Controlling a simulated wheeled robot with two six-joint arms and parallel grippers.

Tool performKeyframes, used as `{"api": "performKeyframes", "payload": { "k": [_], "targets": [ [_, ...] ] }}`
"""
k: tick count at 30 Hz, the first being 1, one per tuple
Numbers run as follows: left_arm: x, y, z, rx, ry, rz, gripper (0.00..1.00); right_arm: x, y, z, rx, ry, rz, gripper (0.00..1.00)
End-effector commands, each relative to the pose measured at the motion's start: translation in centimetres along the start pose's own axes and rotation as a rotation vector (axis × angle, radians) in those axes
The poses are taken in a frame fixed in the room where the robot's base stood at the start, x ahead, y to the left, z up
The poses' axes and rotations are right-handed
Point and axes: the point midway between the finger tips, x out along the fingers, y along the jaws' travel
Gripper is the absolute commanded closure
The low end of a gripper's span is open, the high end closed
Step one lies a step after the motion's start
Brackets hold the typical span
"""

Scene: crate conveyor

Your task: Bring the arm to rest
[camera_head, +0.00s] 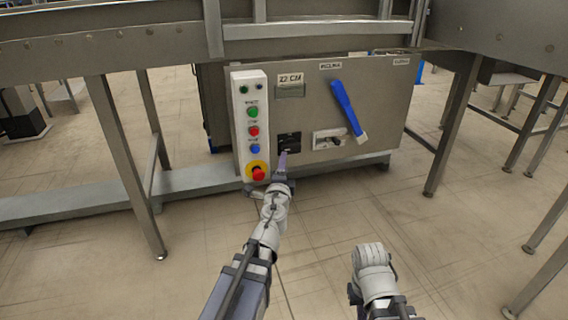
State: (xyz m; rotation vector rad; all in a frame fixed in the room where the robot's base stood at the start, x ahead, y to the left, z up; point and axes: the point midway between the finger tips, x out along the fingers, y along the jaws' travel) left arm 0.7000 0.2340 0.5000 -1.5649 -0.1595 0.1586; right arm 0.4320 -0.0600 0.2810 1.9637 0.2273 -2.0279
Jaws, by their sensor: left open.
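My left arm comes in from the lower left and reaches up to the front of a grey control cabinet (376,105). My left gripper (282,160) is at the arm's end, small in the view, just below a black socket-like fitting (289,141) on the cabinet. I cannot tell whether it touches the panel. Nothing shows held in it. My right arm shows only as a short white and dark part at the bottom, right of centre; its gripper is not visible.
A white button strip (241,128) carries green, red and blue buttons and a red emergency stop (258,173). A blue lever (346,106) tilts on the cabinet, above a light switch plate (333,138). Metal conveyor legs (127,165) stand left and right. The floor in front is clear.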

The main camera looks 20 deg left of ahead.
Motion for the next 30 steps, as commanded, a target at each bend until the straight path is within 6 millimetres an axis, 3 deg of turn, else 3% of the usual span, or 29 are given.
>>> {"api": "performKeyframes", "payload": {
  "k": [14,17,20,23,26,30],
  "targets": [
    [0.0,-0.3,0.0,-0.01,-0.007,0.002,0.46,-0.3,0.0,0.0,0.0,0.0,0.0,1.0],
    [-0.4,-1.7,0.2,-0.079,-0.057,0.017,0.46,-2.1,0.2,0.1,-0.001,0.0,0.0,1.0],
    [-1.4,-3.2,0.7,-0.223,-0.168,0.071,0.46,-5.2,0.5,0.3,-0.002,-0.001,0.0,1.0],
    [-3.5,-3.4,0.9,-0.4,-0.317,0.19,0.46,-8.7,0.9,0.5,-0.004,-0.002,0.001,1.0],
    [-6.7,-2.2,0.0,-0.552,-0.462,0.363,0.46,-11.9,1.2,0.6,-0.007,-0.003,0.001,1.0],
    [-13.2,-0.2,-3.2,-0.693,-0.64,0.667,0.46,-16.1,1.6,0.9,-0.009,-0.004,0.002,1.0]
  ]
}}
